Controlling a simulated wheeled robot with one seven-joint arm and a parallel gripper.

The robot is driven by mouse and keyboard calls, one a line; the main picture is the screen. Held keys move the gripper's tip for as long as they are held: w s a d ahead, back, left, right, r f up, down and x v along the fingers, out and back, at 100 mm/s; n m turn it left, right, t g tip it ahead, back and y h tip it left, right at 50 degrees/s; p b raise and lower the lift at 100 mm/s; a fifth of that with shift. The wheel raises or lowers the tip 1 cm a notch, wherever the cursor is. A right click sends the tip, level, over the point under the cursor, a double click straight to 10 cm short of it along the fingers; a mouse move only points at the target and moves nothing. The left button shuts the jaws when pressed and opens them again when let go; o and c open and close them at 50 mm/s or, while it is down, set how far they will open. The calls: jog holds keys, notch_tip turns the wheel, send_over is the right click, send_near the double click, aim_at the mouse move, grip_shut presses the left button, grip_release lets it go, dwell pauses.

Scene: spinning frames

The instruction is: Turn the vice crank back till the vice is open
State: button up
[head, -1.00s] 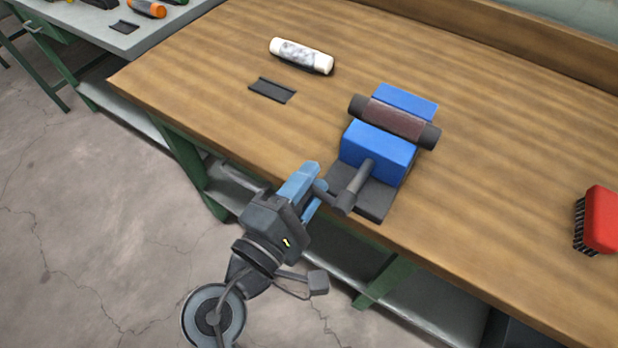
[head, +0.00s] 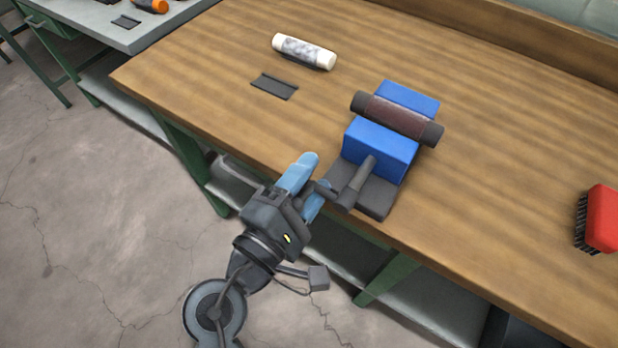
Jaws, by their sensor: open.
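The blue vice (head: 381,150) stands on a dark base at the front edge of the wooden workbench. A dark cylinder with a brown middle (head: 397,118) lies between its two blue jaws. The grey crank (head: 352,188) comes out of the front jaw toward me, with its handle end pointing left to my gripper. My gripper (head: 315,182) has light blue fingers and is open at the handle, one finger on either side of it. Whether the fingers touch the handle cannot be told.
A white cylinder with a grey patterned band (head: 304,51) and a small dark holder (head: 275,86) lie on the workbench (head: 490,130) to the left. A red brush (head: 599,219) is at the right. A grey table (head: 130,32) stands at upper left.

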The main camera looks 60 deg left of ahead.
jog(key=b+v, duration=0.1)
jog(key=v, duration=0.6)
jog(key=shift+s+d, duration=0.25)
jog(key=shift+s, duration=0.05)
dwell(0.3)
